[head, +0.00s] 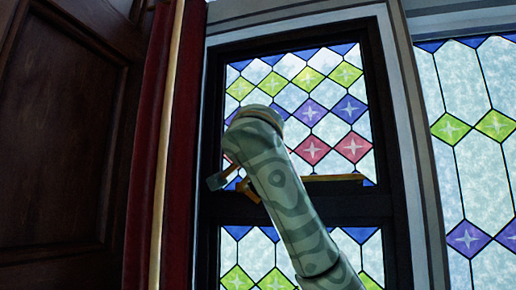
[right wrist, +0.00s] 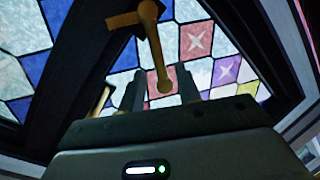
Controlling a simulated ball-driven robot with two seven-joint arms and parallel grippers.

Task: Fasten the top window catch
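The window catch shows in the right wrist view as a brass lever (right wrist: 155,45) with a rounded end, pivoted on the dark window frame. My right gripper (right wrist: 158,88) is open, with one dark finger on each side of the lever's end; I cannot tell whether either finger touches it. In the head view my right arm comes up from the lower right and hides most of the catch. The right gripper (head: 222,178) shows there only in part, beside orange-brass pieces. My left gripper is not in view.
A brass bar (head: 332,178) lies along the dark rail between the upper and lower panes. The upper stained-glass pane (head: 310,112) stands behind my arm. A red curtain (head: 150,150) and a dark wood panel (head: 60,140) are close on the left. Another patterned window (head: 475,150) is on the right.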

